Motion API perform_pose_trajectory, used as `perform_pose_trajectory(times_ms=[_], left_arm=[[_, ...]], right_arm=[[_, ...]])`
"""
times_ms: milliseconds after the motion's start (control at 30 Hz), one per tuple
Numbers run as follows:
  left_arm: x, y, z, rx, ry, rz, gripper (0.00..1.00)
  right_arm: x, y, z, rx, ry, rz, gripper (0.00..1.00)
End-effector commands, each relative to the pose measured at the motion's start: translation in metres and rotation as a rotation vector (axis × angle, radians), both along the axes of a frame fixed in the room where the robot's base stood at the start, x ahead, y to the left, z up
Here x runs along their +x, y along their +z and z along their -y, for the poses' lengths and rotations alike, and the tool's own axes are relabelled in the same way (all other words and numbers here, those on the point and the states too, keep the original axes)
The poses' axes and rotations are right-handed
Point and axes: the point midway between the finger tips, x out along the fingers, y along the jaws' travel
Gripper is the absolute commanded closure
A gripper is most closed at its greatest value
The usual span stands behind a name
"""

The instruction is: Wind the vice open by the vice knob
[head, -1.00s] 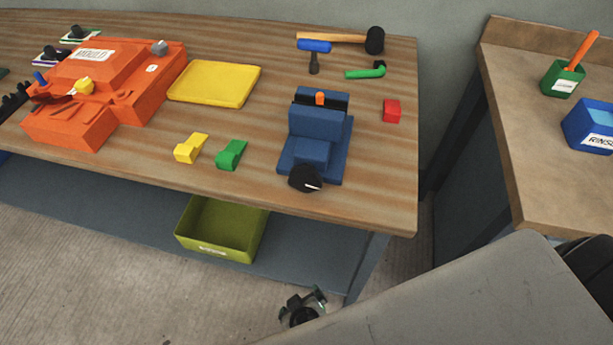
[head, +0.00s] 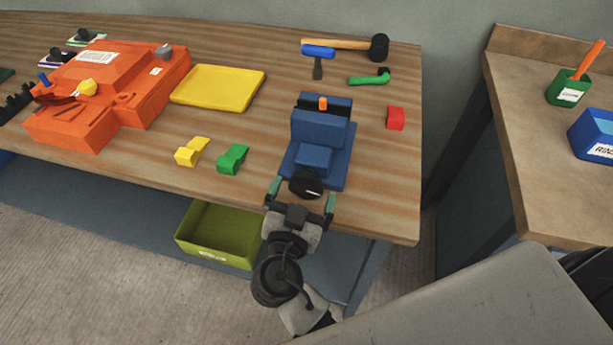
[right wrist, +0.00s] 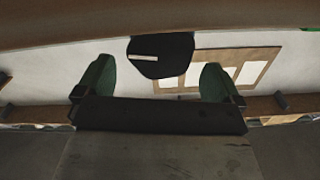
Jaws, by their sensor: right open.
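The blue vice (head: 318,160) stands near the front right of the wooden bench, with an orange piece (head: 323,103) between its jaws. Its black vice knob (head: 306,183) with a white mark faces the bench's front edge. My right gripper (head: 302,192) is open, with its green-tipped fingers on either side of the knob in the head view. In the right wrist view the knob (right wrist: 161,56) shows between and beyond the two fingertips (right wrist: 158,78). I cannot tell whether the fingers touch it. My left gripper is not in view.
A green block (head: 232,158) and a yellow block (head: 192,152) lie left of the vice, a red block (head: 396,118) to its right. Behind are a yellow tray (head: 218,88), hammers and an orange mould (head: 110,85). An olive bin (head: 220,235) sits below the bench.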

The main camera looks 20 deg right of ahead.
Motion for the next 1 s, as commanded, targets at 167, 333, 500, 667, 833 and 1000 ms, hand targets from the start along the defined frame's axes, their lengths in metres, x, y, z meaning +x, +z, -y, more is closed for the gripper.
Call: perform_pose_trajectory(times_ms=[167,333,500,667,833,1000], left_arm=[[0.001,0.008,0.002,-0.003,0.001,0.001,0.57],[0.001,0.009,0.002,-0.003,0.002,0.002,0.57],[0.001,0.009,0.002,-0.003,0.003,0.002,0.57],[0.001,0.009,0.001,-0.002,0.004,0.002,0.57],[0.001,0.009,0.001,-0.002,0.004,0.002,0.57],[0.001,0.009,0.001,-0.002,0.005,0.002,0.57]], right_arm=[[0.019,0.001,0.012,-0.002,0.001,-0.001,0.03],[0.025,0.000,0.017,0.000,0.001,-0.001,0.03],[0.025,-0.001,0.017,0.000,0.001,-0.002,0.03],[0.025,-0.001,0.017,0.000,0.001,-0.002,0.19],[0.025,-0.001,0.017,0.000,0.001,-0.002,0.45],[0.025,-0.001,0.017,-0.002,0.001,-0.004,0.52]])
